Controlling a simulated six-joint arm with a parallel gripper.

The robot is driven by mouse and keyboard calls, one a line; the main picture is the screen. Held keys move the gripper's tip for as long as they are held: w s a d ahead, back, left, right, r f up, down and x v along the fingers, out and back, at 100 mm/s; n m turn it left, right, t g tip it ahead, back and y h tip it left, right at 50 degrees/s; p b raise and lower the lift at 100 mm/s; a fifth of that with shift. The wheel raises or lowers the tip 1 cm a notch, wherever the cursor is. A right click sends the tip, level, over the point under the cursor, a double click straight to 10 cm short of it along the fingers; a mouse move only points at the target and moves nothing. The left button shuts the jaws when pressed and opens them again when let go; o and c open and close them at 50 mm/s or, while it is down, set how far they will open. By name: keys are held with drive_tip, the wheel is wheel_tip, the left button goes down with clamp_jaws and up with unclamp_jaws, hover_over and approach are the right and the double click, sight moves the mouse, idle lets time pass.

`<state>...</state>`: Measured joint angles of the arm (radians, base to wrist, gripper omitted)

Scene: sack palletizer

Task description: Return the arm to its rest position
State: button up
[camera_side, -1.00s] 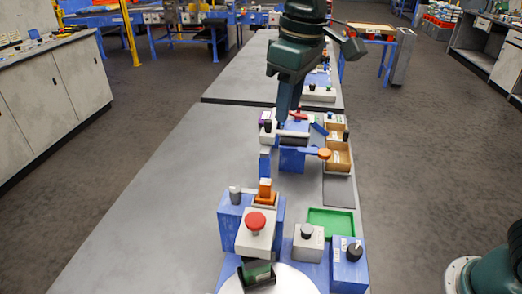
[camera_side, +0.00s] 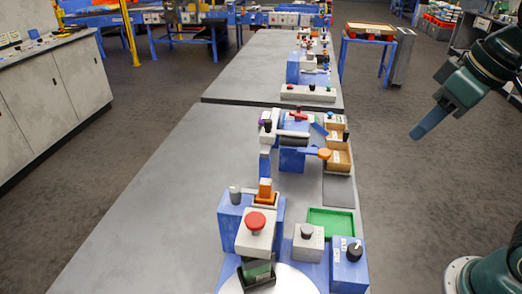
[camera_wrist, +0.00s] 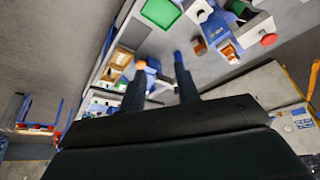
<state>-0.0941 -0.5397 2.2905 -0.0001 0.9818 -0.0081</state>
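My gripper (camera_side: 428,122) hangs over the bare floor to the right of the workbench (camera_side: 170,210), well apart from it, with its fingers pointing down and left. In the wrist view two blue fingers of my gripper (camera_wrist: 158,64) stand apart with a gap between them and nothing held. The bench and its devices show beyond the fingers there. The dark green arm behind the gripper is partly cut off at the right edge of the side view.
A blue-legged table (camera_side: 370,32) stands behind. The floor under my gripper is clear.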

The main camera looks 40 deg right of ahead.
drive_tip(key=s+d+f+m+t, duration=0.1)
drive_tip(key=s+d+f, duration=0.1)
drive_tip(key=s, duration=0.3)
drive_tip(key=shift+f, duration=0.7)
